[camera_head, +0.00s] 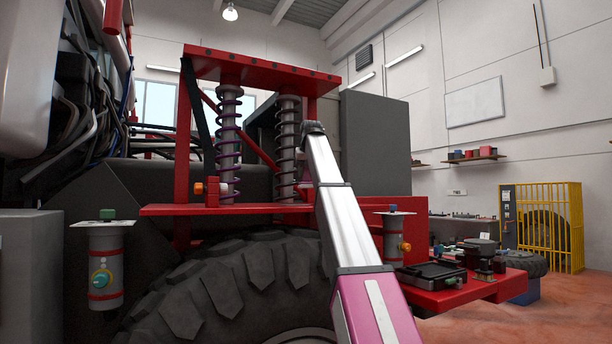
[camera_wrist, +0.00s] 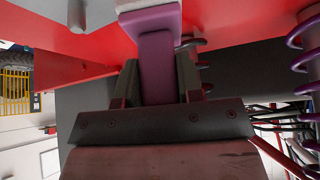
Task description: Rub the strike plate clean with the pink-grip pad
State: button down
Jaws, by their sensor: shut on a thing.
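My gripper (camera_wrist: 158,72) shows in the wrist view, its two dark fingers closed on the purple-pink grip (camera_wrist: 157,48) of the pad. At the grip's far end is a pale block (camera_wrist: 133,5), cut off by the top edge of the picture. A red surface (camera_wrist: 235,25) of the truck lies beyond it; I cannot tell whether the pad touches it. I cannot make out the strike plate in either view.
In the head view, a red shelf (camera_head: 462,297) at right carries a black tray (camera_head: 430,271). Two coil springs (camera_head: 229,140) stand under a red frame, with a big tyre (camera_head: 225,290) below. A grey canister (camera_head: 107,262) is at left. Open floor (camera_head: 570,312) lies at right.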

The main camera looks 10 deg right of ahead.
jog(key=shift+r, duration=1.5)
